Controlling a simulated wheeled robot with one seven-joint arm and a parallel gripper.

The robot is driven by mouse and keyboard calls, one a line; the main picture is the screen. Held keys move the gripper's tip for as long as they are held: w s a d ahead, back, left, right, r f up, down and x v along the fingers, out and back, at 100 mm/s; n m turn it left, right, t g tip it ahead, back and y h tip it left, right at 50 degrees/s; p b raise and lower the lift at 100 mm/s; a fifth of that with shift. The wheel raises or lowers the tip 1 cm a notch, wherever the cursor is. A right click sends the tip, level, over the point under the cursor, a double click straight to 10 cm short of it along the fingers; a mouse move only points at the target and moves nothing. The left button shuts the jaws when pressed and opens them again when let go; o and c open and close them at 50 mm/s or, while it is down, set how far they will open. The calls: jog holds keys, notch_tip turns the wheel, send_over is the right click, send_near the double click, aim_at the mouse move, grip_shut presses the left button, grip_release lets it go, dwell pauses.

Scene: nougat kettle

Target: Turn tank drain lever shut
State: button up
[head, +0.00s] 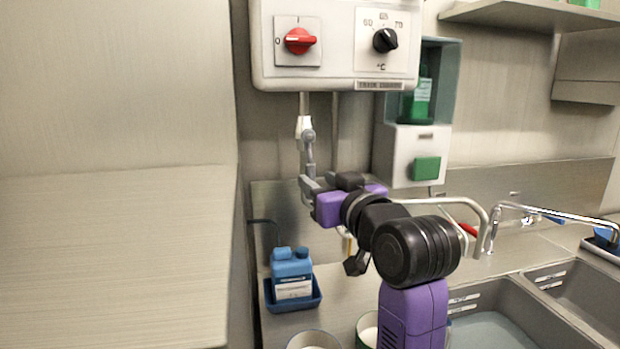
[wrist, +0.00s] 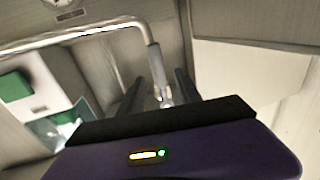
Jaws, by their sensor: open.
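No part is clearly marked as the tank drain lever. A small red handle (head: 468,230) shows in the head view behind the bent metal pipe, well right of my gripper; I cannot tell if it is that lever. My gripper (head: 306,188) is open near the wall, below a grey jointed fitting (head: 309,140) under the control box. In the wrist view my dark fingers (wrist: 160,92) stand apart. A pale metallic piece (wrist: 162,97) shows between or beyond them, blurred, and a pipe end (wrist: 154,58) hangs just above it. Whether they touch is unclear.
The control box (head: 340,70) hangs above my gripper, with a red switch and black dial. A dispenser (head: 400,150) with a green button is to the right. A blue jug (head: 291,268) stands below. Sinks (head: 500,310) lie at right; a large panel (head: 110,250) fills the left.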

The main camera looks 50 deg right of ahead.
aim_at(312, 177)
jog(key=shift+b+x, duration=0.5)
jog(key=shift+x, duration=1.9)
grip_shut()
